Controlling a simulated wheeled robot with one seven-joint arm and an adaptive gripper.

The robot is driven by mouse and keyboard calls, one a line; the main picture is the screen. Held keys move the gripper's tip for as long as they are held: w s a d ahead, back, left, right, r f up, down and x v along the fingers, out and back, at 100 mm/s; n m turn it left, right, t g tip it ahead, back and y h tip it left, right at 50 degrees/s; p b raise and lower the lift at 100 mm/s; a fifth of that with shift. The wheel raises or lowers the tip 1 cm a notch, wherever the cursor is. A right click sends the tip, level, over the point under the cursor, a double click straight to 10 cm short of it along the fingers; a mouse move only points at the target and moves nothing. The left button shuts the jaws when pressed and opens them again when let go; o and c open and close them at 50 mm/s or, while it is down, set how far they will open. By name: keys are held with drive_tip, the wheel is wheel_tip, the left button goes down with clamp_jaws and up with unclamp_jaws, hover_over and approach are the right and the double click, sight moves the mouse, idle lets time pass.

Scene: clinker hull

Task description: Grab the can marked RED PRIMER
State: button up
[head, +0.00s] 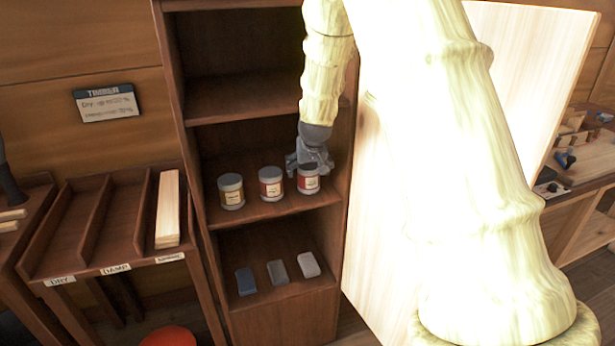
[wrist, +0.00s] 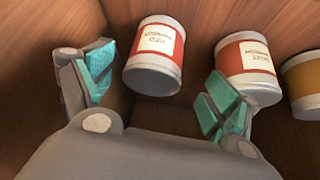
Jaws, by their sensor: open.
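Three lidded cans stand in a row on the middle shelf. In the head view the right can (head: 309,183) has a red band with a white label; it also shows in the wrist view (wrist: 155,55). The middle can (head: 271,184), orange-red, also shows in the wrist view (wrist: 248,68). The left can (head: 231,191) has an ochre band. The label writing is too small or blurred to read surely.
The shelf unit's dark side walls (head: 187,170) and upper board (head: 240,110) bound the space. Several small blocks (head: 278,272) lie on the shelf below. A rack with timber (head: 168,210) stands to the left.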

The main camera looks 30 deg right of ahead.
drive_tip(key=shift+d+p+x, duration=0.15)
drive_tip(key=shift+p+x, duration=0.1)
drive_tip(key=shift+x, duration=1.25)
drive_tip(key=shift+d+p+x, duration=0.15)
drive_tip(key=shift+p+x, duration=0.1)
drive_tip(key=shift+x, duration=1.3)
drive_tip(key=shift+r, duration=0.1)
drive_tip(key=c, duration=1.4)
